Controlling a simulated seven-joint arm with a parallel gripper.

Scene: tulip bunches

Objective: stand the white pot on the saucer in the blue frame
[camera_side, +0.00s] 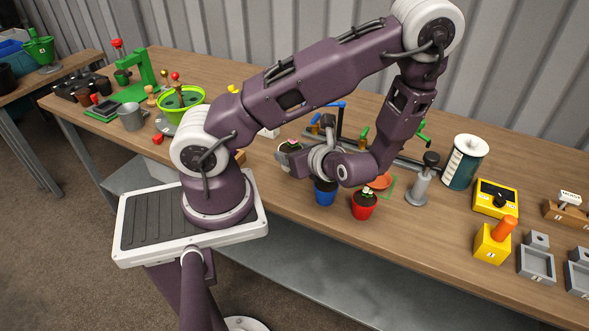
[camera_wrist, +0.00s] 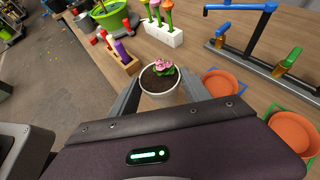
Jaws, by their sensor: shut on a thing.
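The white pot (camera_wrist: 160,98) holds dark soil and a pink flower, and in the wrist view it sits upright between the two fingers of my gripper (camera_wrist: 160,82). My gripper (camera_side: 298,165) is shut on it; in the side view the pot (camera_side: 289,149) is partly hidden behind the gripper. I cannot tell whether its base touches the table. The terracotta saucer in the blue frame (camera_wrist: 223,84) is empty, just right of the pot in the wrist view. In the side view my arm hides this saucer.
Another empty saucer (camera_wrist: 293,131) lies in a green frame to the right. A blue pot (camera_side: 325,192) and a red pot (camera_side: 364,206) stand near the table's front edge. A rail with taps (camera_wrist: 262,65) runs behind the saucers. A white holder of tulips (camera_wrist: 163,35) stands beyond the pot.

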